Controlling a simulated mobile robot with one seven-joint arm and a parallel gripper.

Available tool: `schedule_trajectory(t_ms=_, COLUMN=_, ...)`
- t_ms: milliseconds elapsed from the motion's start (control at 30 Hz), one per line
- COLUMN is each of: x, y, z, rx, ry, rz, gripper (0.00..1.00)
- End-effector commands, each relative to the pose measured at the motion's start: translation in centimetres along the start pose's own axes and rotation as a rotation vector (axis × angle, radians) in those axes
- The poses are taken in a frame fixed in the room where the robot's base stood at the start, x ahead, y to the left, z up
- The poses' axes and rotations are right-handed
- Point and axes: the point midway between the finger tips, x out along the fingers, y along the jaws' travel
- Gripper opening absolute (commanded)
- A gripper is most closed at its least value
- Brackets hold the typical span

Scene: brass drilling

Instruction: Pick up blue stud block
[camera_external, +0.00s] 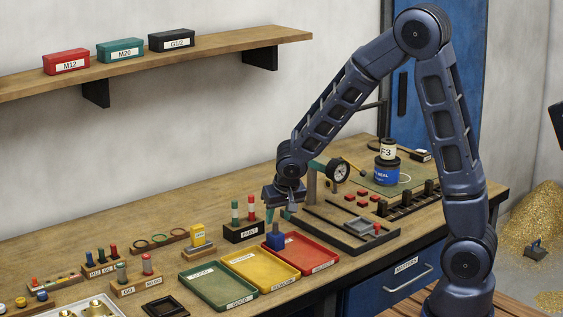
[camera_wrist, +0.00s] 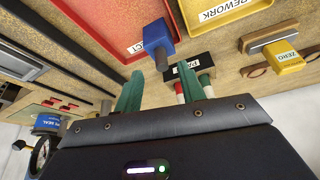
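The blue stud block (camera_external: 275,240) is a blue cube with a grey stud on top. It stands upright at the left corner of the red tray (camera_external: 306,253); I cannot tell whether it is in the tray or on its rim. My gripper (camera_external: 277,219) is just above it, pointing down, with its two green fingers apart. In the wrist view the blue stud block (camera_wrist: 160,32) lies just beyond the fingertips, and its grey stud shows between the fingers of my gripper (camera_wrist: 159,70). Nothing is held. Whether the fingers touch the stud is unclear.
A black PAINT holder (camera_external: 243,232) with red, white and green markers stands close behind the gripper. Yellow (camera_external: 259,275) and green (camera_external: 217,289) trays lie to the left. A dark fixture (camera_external: 350,236) is close to the right. A shelf (camera_external: 215,46) hangs above, clear of the arm.

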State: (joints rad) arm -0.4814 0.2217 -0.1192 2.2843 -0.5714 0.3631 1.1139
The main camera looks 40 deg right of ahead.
Motion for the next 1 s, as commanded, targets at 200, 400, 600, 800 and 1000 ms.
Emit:
schedule_trajectory(t_ms=200, x=2.7, y=-0.3, z=-0.2, rx=-0.001, ry=-0.002, rz=0.002, gripper=0.40)
schedule_trajectory(t_ms=400, x=4.1, y=-0.3, z=-0.2, rx=0.000, ry=0.000, rz=0.001, gripper=0.40)
schedule_trajectory(t_ms=600, x=4.3, y=-0.3, z=-0.2, rx=0.000, ry=0.000, rz=0.000, gripper=0.40)
schedule_trajectory(t_ms=800, x=4.3, y=-0.3, z=-0.2, rx=0.000, ry=0.000, rz=0.000, gripper=0.18)
schedule_trajectory(t_ms=1000, x=4.3, y=-0.3, z=-0.2, rx=0.000, ry=0.000, rz=0.000, gripper=0.00)
